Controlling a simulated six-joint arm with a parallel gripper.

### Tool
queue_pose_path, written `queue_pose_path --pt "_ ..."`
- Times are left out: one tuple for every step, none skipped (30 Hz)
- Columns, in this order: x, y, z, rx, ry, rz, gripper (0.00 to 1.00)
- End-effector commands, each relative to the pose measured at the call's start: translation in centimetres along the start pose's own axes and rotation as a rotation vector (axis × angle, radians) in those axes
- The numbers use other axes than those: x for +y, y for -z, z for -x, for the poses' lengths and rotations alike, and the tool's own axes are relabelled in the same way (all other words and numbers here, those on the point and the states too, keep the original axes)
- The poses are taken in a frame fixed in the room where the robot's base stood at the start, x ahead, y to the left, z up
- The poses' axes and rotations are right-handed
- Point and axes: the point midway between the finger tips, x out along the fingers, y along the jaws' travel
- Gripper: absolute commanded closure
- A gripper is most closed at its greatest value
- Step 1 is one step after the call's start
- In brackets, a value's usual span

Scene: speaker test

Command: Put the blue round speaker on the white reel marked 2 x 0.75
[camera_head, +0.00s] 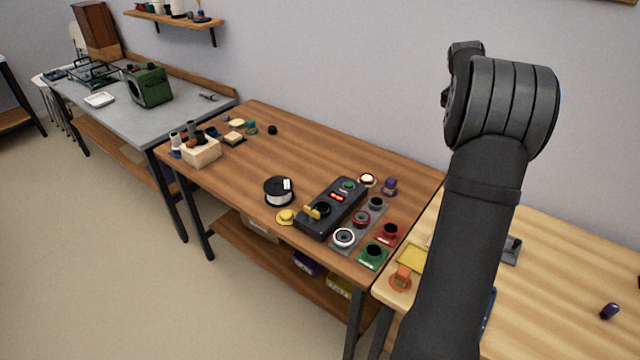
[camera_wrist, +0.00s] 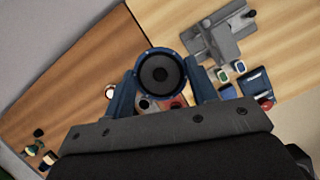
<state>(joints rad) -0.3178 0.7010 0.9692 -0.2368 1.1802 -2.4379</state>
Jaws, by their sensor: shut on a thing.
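The blue round speaker (camera_wrist: 160,73) shows in the wrist view, with a blue rim and a dark cone facing the camera. My gripper (camera_wrist: 162,84) is shut on it, one finger on each side. In the head view my arm rises at the right; the gripper and speaker cannot be made out there. A reel with a black rim and white winding (camera_head: 279,198) lies flat on the brown table, left of a black box. It has a small white label, too small to read. Nothing rests on the reel.
Several round parts lie farther right. A wooden block holder (camera_head: 201,152) stands at the left. The table behind the reel is clear.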

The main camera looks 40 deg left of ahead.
Motion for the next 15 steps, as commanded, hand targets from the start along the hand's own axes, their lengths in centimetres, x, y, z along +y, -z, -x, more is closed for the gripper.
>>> queue_pose_path --pt "2.5 1.8 0.8 -0.001 -0.022 0.055 0.74" --pt "3.8 2.8 1.1 -0.001 -0.035 0.087 0.74" --pt "5.5 4.1 1.6 -0.002 -0.051 0.128 0.74" --pt "6.7 5.2 2.0 -0.003 -0.063 0.158 0.74" --pt "7.9 6.2 2.5 -0.003 -0.075 0.189 0.74" --pt "9.4 7.7 3.1 -0.004 -0.091 0.229 0.74" --pt "10.6 8.8 3.5 -0.005 -0.103 0.260 0.74" --pt "11.7 10.0 4.0 -0.005 -0.116 0.292 0.74" --pt "13.1 11.6 4.5 -0.005 -0.133 0.332 0.74" --pt "14.1 12.8 5.0 -0.006 -0.145 0.363 0.74" --pt "15.1 14.0 5.5 -0.007 -0.157 0.393 0.74" --pt "16.3 15.6 6.1 -0.008 -0.173 0.434 0.74" --pt "17.2 16.9 6.6 -0.009 -0.185 0.465 0.74" --pt "18.1 18.1 7.1 -0.010 -0.197 0.494 0.74" --pt "19.1 19.7 7.7 -0.011 -0.212 0.530 0.74"
